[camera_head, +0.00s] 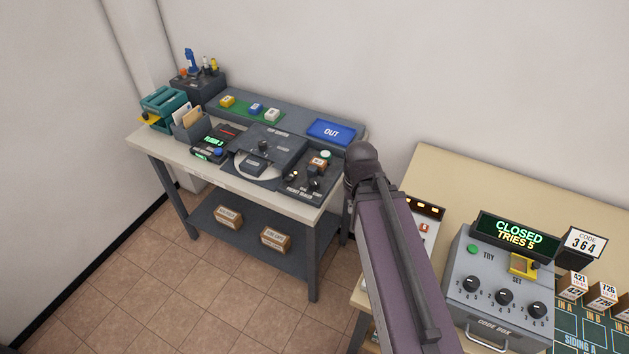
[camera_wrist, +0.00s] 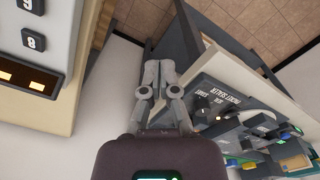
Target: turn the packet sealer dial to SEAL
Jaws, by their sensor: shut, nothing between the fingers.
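The packet sealer (camera_head: 300,189) is a dark panel at the right end of the far bench. It carries a small black dial (camera_head: 314,184), too small in the head view to read its setting. In the wrist view the sealer's lettered face (camera_wrist: 225,88) shows right of my gripper, with a dark knob (camera_wrist: 203,116) below the lettering. Which mark the knob points to is not clear. My gripper (camera_wrist: 158,72) is shut and empty, apart from the sealer, over a gap beside the bench. In the head view my arm hides the gripper.
The bench (camera_head: 160,144) also holds a rotary machine (camera_head: 266,147), a blue OUT tray (camera_head: 331,131) and a teal device (camera_head: 163,108). At right, a second table (camera_head: 440,165) carries a grey code box (camera_head: 488,275) reading CLOSED. Tiled floor (camera_head: 150,270) is clear in front.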

